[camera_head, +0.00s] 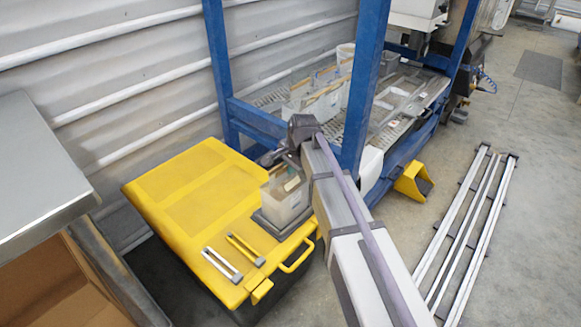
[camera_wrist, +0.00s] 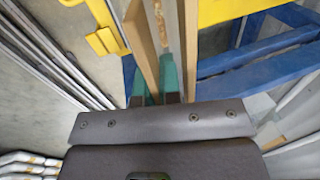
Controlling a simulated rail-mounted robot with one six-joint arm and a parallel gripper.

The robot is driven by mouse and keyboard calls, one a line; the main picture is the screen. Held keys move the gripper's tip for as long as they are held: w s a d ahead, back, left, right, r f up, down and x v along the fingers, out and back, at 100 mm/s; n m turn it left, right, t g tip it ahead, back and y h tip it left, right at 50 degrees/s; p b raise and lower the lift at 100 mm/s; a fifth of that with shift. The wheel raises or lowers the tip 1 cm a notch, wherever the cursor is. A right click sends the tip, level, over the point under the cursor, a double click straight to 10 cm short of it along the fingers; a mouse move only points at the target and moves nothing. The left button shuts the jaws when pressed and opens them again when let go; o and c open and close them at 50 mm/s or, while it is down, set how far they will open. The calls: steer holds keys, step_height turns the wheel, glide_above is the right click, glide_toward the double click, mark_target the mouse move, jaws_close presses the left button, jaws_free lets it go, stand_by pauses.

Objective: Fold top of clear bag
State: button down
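The clear bag (camera_head: 286,200) stands upright on a dark square base (camera_head: 268,226) on the yellow box. Pale, tan-edged contents show inside it. My gripper (camera_head: 282,160) is at the upper part of the bag, and my arm hides its right side and some of its top. In the wrist view, two long tan strips run out from teal pieces at my gripper (camera_wrist: 168,45). A gap shows between the strips, with a thin, grainy tan piece near the upper end. Nothing is clearly pinched. Whether the bag's rim touches my gripper cannot be seen.
The yellow box (camera_head: 190,185) carries two slim clips (camera_head: 222,265). A blue frame (camera_head: 366,85) rises close to my arm, with several filled bags (camera_head: 318,103) on the rack behind. Metal rails (camera_head: 470,225) lie on the floor at right. A grey metal table (camera_head: 35,165) is at left.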

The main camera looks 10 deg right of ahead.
steer(key=c, duration=1.3)
jaws_free()
